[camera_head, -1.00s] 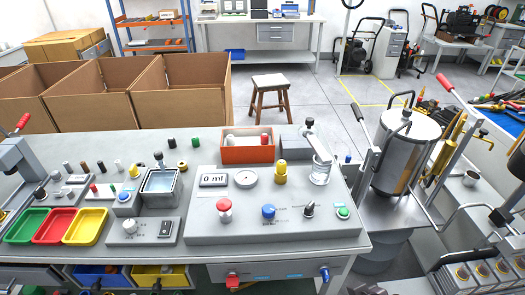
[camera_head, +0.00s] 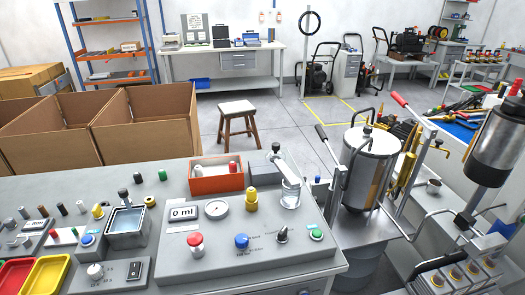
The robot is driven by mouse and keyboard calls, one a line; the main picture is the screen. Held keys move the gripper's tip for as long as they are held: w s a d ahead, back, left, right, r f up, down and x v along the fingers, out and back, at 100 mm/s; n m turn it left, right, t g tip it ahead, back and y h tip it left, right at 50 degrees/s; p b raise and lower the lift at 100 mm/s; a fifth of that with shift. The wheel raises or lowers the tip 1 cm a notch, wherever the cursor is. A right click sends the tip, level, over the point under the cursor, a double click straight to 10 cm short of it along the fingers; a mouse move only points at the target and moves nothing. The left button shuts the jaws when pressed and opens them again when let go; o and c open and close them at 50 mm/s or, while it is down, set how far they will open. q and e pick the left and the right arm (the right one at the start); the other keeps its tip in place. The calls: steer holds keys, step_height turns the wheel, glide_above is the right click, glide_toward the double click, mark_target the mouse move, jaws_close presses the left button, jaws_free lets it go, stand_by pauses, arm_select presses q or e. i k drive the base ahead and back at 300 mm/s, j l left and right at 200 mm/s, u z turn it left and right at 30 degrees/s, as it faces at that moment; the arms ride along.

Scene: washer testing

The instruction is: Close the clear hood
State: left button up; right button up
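I cannot make out a thing that is surely the clear hood. The see-through part I can pick out is a small clear cylinder (camera_head: 290,192) at the back right of the grey control panel (camera_head: 240,262). A pale grey slanted bar (camera_head: 287,168) stands over it; whether the two are joined I cannot tell. The panel carries a "0 ml" display (camera_head: 184,213), a round gauge (camera_head: 217,208), and red (camera_head: 196,242), blue (camera_head: 241,241) and green (camera_head: 316,233) controls. Neither gripper is in view.
A metal tank (camera_head: 368,165) with upright levers stands right of the panel. A dark and silver cylindrical device (camera_head: 495,140) juts in at the right edge. An orange box (camera_head: 216,182) sits behind the panel. Cardboard boxes (camera_head: 150,130) and a stool (camera_head: 238,110) stand beyond.

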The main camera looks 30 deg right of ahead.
mark_target(293, 182)
steer(key=k+l+u, duration=0.15)
steer(key=l, duration=0.25)
steer(key=k+l+u, duration=0.1)
steer(key=k+l, duration=0.15)
steer(key=l, duration=0.15)
steer(key=k+l+u, duration=0.15)
steer(key=l, duration=0.25)
steer(key=i, duration=0.45)
